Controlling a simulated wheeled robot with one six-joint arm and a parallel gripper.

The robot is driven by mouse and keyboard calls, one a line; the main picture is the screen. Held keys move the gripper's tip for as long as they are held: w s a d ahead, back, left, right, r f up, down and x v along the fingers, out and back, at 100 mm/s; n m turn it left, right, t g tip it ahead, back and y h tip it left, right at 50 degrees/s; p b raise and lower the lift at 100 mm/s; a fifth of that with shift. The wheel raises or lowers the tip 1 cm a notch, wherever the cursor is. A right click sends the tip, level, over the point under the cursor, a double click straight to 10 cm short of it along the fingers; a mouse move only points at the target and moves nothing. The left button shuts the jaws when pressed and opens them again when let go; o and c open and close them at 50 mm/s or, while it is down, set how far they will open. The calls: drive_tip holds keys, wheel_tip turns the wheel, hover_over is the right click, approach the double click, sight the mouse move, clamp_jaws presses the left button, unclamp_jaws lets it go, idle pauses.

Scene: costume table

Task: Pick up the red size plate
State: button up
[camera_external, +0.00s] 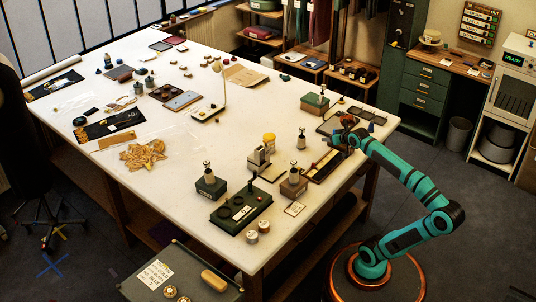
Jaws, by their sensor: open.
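My gripper (347,137) is at the end of the teal arm, low over the right edge of the white table (215,170). Its fingers are small and dark here; I see nothing clearly held in them. Just below and left of it is a long dark tray (323,166) with a tan strip inside. I cannot make out the red size plate for certain. Some small brownish-red parts show around my gripper, but the wrist hides what lies there.
Behind my gripper are a green box (314,103) and a dark compartment tray (367,115). The table's middle has free room.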

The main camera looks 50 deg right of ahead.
drive_tip(key=w+d+f+m+g+y, duration=0.1)
drive_tip(key=d+m+g, duration=0.45)
drive_tip(key=d, duration=0.95)
drive_tip(key=d+m+g+y, duration=0.2)
drive_tip(key=d+m+g, duration=0.35)
drive_tip(key=d, duration=0.85)
drive_tip(key=shift+n, duration=0.5)
wheel_tip(320, 180, down, 11)
drive_tip(key=shift+w+f, duration=0.3)
drive_tip(key=shift+f, duration=2.5)
drive_tip(key=c, duration=1)
